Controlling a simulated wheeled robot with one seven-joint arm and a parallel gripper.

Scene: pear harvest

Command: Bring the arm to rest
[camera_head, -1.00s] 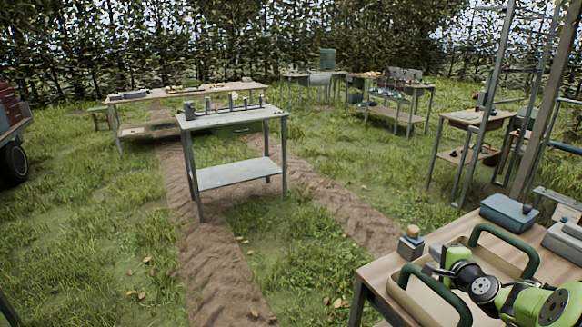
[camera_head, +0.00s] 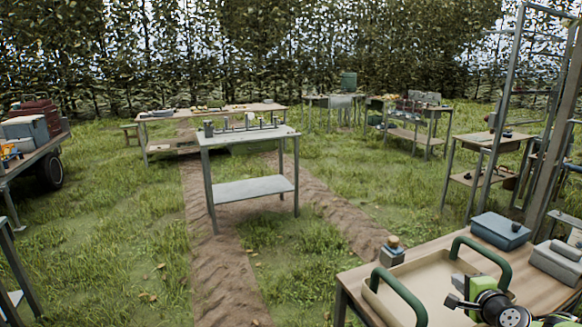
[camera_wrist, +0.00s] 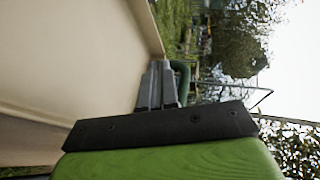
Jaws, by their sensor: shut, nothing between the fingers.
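My gripper (camera_wrist: 160,87) is shut and empty in the wrist view, its two grey fingers lying side by side. A beige tray wall fills the left of that view, close beside the fingers. In the head view my gripper (camera_head: 456,293) shows at the lower right, over the beige tray (camera_head: 405,284) with two green handles. The tray stands on a wooden-topped table (camera_head: 350,275). My green arm enters from the bottom right corner and hides part of the tray.
A blue-grey case (camera_head: 501,231) and a small block with a knob (camera_head: 392,252) stand near the tray. A tall metal frame (camera_head: 505,110) rises at the right. A grey table (camera_head: 250,138) stands mid-field on dirt tracks. Open grass lies at the left.

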